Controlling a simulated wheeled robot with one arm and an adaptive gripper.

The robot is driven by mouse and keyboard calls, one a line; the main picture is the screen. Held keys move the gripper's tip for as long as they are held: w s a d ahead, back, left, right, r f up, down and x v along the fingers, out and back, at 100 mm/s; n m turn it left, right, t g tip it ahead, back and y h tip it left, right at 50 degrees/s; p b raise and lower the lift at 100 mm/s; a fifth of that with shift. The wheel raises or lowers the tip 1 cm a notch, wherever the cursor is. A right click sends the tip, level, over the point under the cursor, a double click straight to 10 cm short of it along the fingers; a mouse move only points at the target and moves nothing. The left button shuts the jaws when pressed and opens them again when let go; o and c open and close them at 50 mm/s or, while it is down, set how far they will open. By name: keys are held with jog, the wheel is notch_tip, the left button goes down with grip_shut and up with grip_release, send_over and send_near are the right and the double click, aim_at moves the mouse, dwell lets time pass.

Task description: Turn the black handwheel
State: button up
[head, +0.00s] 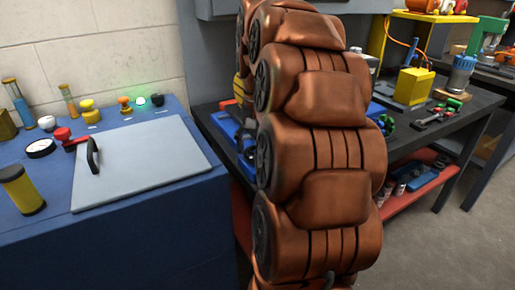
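I cannot pick out the black handwheel for certain. A thin black curved piece (93,156) stands up at the left part of a pale grey panel (150,165) on the blue bench at the left. I cannot tell whether it is a handle or a wheel seen edge-on. A small black knob (158,100) sits at the back of that bench, beside a green glowing light (141,101). My gripper is not in view.
A tall column of copper-brown motor-like bodies (318,150) with black spoked discs fills the middle and hides much behind it. The blue bench (170,240) also holds a gauge (40,148), a red lever (72,143) and a yellow cylinder (21,190). A cluttered dark workbench (485,102) stands right.

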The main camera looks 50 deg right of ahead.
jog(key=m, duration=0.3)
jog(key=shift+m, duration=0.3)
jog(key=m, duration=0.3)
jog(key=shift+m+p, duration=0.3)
jog(key=shift+p, duration=0.05)
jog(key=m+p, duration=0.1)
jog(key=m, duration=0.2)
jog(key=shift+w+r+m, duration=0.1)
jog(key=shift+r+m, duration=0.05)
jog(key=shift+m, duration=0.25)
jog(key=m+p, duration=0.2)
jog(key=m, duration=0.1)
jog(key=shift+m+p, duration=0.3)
jog(key=shift+p, duration=0.05)
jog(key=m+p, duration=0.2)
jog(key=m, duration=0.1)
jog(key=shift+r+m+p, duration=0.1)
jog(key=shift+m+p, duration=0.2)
jog(key=shift+p, duration=0.1)
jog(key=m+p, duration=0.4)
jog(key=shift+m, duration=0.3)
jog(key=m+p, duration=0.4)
jog(key=shift+p, duration=0.4)
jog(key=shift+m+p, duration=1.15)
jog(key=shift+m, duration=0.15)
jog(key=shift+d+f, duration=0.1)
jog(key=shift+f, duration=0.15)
